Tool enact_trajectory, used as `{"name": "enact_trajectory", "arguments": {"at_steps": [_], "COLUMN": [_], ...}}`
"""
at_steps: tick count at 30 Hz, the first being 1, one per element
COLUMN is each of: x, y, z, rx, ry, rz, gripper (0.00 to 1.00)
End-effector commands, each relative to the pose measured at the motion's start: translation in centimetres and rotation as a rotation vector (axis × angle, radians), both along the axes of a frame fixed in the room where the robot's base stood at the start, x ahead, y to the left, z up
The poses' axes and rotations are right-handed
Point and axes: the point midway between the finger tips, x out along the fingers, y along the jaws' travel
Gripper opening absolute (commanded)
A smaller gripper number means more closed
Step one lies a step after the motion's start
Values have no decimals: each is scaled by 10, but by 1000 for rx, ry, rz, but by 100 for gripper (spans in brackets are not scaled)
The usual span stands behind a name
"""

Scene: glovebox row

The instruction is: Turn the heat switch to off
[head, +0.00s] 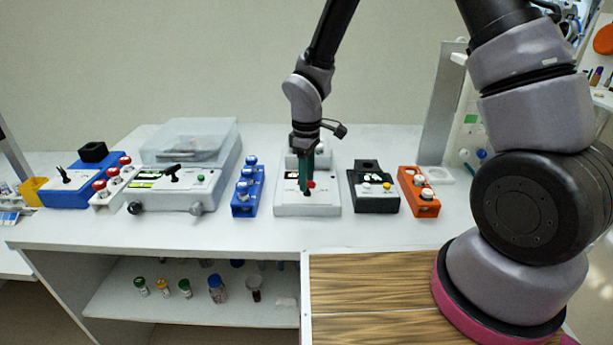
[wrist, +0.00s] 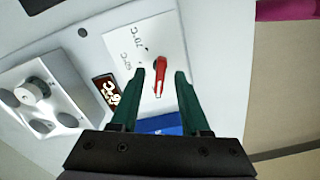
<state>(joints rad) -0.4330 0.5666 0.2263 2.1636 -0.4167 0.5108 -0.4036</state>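The white device (head: 322,208) stands mid-bench in the head view, with my gripper (head: 305,190) pointing down over its front panel. In the wrist view, a red lever switch (wrist: 157,78) stands on the white panel (wrist: 128,38), which has printed temperature marks. A dark display (wrist: 105,90) with lit digits is beside it. My gripper (wrist: 160,74) has its two teal fingers on either side of the red lever, with gaps visible, so it looks open. Contact with the lever cannot be made out. In the head view my fingers hide most of the switch.
A blue box with knobs (head: 248,205) stands left of the device. A black box (head: 374,202) and an orange box (head: 418,207) stand right of it. Further left are a clear-lidded machine (head: 190,140) and a blue device (head: 70,197). The bench's front strip is clear.

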Motion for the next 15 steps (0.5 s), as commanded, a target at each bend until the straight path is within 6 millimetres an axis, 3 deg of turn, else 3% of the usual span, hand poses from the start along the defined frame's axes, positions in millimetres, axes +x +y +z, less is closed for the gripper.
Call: {"name": "enact_trajectory", "arguments": {"at_steps": [9,15], "x": [1,2], "y": [1,1], "z": [4,33], "rx": [2,4], "ry": [-2,-6], "rz": [-1,-2], "gripper": [45,45]}}
